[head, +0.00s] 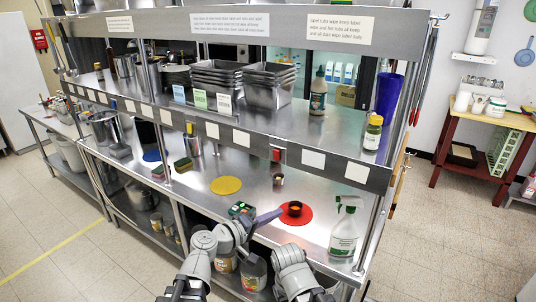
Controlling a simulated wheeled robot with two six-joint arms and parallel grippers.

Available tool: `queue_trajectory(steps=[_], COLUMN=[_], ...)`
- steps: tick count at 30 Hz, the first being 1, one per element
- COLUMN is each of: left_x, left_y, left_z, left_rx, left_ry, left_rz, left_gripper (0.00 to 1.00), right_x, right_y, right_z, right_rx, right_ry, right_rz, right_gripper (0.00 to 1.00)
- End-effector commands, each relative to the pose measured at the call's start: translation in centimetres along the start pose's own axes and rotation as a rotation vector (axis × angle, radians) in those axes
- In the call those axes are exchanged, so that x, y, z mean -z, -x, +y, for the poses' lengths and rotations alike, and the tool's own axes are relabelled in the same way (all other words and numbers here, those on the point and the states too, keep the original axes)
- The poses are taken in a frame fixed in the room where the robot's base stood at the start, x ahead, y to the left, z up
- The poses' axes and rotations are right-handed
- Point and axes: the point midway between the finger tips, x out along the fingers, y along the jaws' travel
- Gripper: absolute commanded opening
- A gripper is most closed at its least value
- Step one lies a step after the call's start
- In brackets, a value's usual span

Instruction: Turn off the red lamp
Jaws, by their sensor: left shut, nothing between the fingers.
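A red round disc (305,219) lies on the steel counter, with a small dark cup-like object with an orange top (295,208) on it. I cannot tell whether this is the red lamp. A small dark box with green and red spots (241,209) sits to its left; its details are too small to read. My left gripper (277,212) is shut and empty, its purple-grey fingers reaching right, close to the disc's left edge. I cannot tell whether it touches anything. My right arm shows at the bottom, but its gripper is not in view.
A spray bottle (344,232) stands right of the disc, near the counter's front. A yellow disc (226,185) and a small metal cup (278,180) lie farther back. The low shelf edge (240,139) hangs over the counter. Cans stand on the lower shelf.

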Motion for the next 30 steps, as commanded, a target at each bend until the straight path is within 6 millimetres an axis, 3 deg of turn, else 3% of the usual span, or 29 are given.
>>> queue_trajectory(steps=[3, 10, 15, 23, 30], left_x=[4.2, 9.0, 10.0, 10.0, 10.7], left_y=[1.4, 3.5, 4.1, 4.1, 3.1], left_z=[2.5, 4.3, 4.5, 4.5, 4.7], left_rx=[-0.094, -0.197, -0.220, -0.221, -0.220], left_ry=[0.105, 0.243, 0.276, 0.278, 0.277], left_rz=[0.136, 0.295, 0.331, 0.332, 0.332], left_gripper=[0.00, 0.00, 0.00, 0.00, 0.00], right_x=[-0.1, -0.1, -0.1, -0.1, -0.1], right_y=[1.0, 1.7, 1.8, 1.8, 2.0], right_z=[0.1, 0.2, 0.2, 0.2, 0.2], right_rx=[0.000, 0.000, 0.000, 0.000, 0.000], right_ry=[0.000, 0.000, 0.000, 0.000, 0.000], right_rz=[0.000, 0.000, 0.000, 0.000, 0.000], right_gripper=[0.50, 0.50, 0.50, 0.50, 0.50])
